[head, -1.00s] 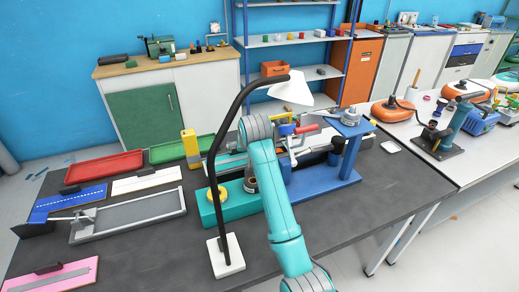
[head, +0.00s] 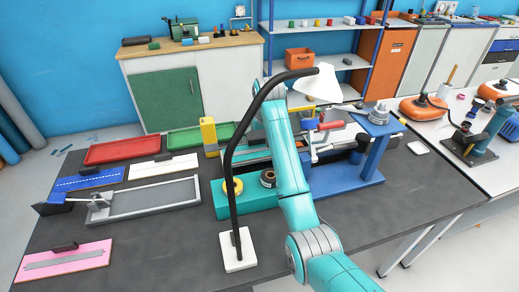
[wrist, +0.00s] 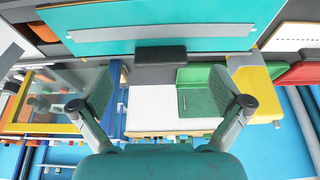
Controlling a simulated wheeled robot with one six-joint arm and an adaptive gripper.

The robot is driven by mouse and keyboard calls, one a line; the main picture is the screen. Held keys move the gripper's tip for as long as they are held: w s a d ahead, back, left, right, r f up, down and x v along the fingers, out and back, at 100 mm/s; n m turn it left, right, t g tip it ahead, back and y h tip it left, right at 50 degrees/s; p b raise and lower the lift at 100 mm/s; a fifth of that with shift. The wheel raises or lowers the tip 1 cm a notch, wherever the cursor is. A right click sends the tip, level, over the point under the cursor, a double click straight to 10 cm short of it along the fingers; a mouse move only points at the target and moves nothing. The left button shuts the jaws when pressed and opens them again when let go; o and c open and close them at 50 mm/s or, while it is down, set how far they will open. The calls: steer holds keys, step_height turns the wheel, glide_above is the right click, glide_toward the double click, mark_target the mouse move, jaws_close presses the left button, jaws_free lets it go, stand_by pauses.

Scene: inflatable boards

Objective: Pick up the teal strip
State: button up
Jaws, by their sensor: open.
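The teal strip (wrist: 165,18) is a flat teal board with a pale grey band along it. It lies across the top of the wrist view, with a black block (wrist: 160,55) at its edge. My gripper (wrist: 162,92) is open, its two green-padded fingers wide apart with nothing between them. The strip is beyond the fingertips and apart from them. In the head view my arm and the lamp hide my gripper, and I cannot clearly make out the strip behind them.
A black-armed lamp (head: 235,190) stands close left of my arm. Pink (head: 64,262), white and blue boards and red and green trays lie left. The dark table front is clear.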

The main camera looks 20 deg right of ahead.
mark_target(258, 141)
steer(key=shift+w+x, duration=0.15)
steer(key=shift+x, duration=1)
steer(key=shift+w+x, duration=0.15)
steer(key=shift+x, duration=1)
steer(key=shift+r, duration=0.15)
steer(key=c, duration=1.2)
